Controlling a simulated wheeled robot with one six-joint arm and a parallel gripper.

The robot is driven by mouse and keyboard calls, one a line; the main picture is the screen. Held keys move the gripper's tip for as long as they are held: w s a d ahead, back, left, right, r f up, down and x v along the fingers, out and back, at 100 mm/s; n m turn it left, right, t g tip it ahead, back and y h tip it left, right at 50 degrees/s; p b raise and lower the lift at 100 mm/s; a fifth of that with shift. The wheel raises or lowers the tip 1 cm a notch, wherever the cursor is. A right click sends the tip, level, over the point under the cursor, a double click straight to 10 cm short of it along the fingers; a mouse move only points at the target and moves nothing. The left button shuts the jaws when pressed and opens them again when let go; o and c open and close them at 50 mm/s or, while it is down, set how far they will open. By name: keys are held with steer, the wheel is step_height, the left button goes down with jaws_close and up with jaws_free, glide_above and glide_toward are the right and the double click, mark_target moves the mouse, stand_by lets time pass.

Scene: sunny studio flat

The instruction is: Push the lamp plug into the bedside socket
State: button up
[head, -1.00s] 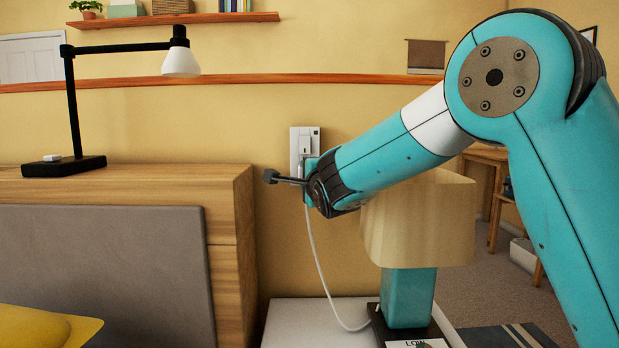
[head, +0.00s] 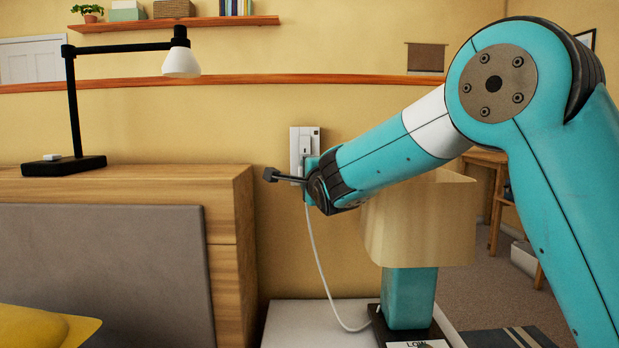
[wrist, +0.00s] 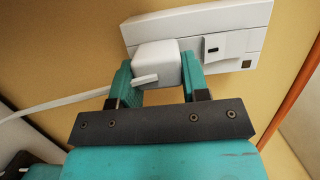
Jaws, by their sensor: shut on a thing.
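The white lamp plug (wrist: 157,62) sits between the two teal fingers of my gripper (wrist: 157,76), which is shut on it. The white bedside socket (wrist: 205,28) is a long wall plate right behind the plug, which overlaps its left half. I cannot tell whether the plug's face touches the plate or how deep its pins are. In the head view the socket (head: 313,133) is on the yellow wall, and my gripper (head: 308,170) covers its lower part. The white cord (head: 318,265) hangs down to the bedside lamp (head: 408,298), with its teal body and beige shade.
The wooden headboard (head: 228,215) stands close to the left of my gripper. The lampshade (head: 415,225) is just below my forearm. A white bedside table (head: 290,325) carries the lamp. A black desk lamp (head: 72,110) stands on the headboard ledge.

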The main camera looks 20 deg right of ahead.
steer(key=shift+w+d+r+b, duration=0.15)
steer(key=shift+b, duration=0.2)
steer(key=shift+c, duration=0.3)
stand_by(0.4)
steer(key=o, duration=1.4)
steer(key=shift+r, duration=0.15)
steer(key=shift+c, duration=0.7)
steer(key=shift+o, duration=1.1)
steer(key=shift+s+a+b, duration=0.3)
steer(key=shift+s+b, duration=0.35)
steer(key=shift+s, duration=0.05)
steer(key=shift+s+f+b, duration=0.15)
steer(key=shift+s+b, duration=0.9)
steer(key=shift+s, duration=0.4)
steer(key=shift+s+f+b, duration=0.15)
steer(key=shift+s+b, duration=0.85)
steer(key=shift+s, duration=0.4)
